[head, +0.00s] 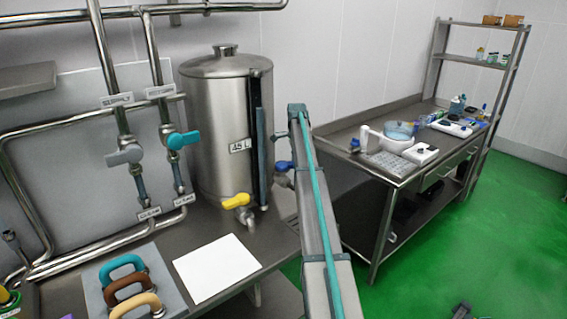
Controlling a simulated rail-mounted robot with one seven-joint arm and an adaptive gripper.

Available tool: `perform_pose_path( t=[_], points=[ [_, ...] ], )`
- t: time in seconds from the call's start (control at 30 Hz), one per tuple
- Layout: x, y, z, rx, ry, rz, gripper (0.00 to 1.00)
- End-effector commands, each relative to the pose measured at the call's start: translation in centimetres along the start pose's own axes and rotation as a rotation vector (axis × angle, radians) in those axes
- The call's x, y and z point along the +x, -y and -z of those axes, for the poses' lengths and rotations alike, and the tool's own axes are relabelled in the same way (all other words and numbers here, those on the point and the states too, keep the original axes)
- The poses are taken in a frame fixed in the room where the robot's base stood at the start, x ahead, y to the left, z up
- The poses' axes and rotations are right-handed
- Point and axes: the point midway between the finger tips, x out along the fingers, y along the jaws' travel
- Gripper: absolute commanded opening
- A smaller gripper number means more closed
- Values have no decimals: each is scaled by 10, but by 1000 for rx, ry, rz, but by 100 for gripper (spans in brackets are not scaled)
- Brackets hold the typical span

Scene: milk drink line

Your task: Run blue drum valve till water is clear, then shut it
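A steel drum (215,105) labelled 45 L stands on the steel bench at the centre. A valve with a dark blue handle (284,165) shows low at the drum's right side, close to the conveyor; its outlet is partly hidden. Another valve with a yellow handle (236,201) sits at the drum's lower front, above a metal spout. No running water can be made out at either one. The water's clarity cannot be seen.
A narrow conveyor (322,215) with a teal belt runs right of the drum. Pipes at left carry a grey valve (125,155) and a teal valve (183,139). A white sheet (216,268) and coloured handles lie in front. A side table (372,172) holds lab items. Green floor is open at right.

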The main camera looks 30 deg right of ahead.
Motion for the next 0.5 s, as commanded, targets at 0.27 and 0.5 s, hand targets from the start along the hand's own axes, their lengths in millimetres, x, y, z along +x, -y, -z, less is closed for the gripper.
perform_pose_path(
  t=[0.27,0.5],
  points=[
    [0,0,2,5,0,0,0],
    [0,0,2,4,0,0,65]
  ],
)
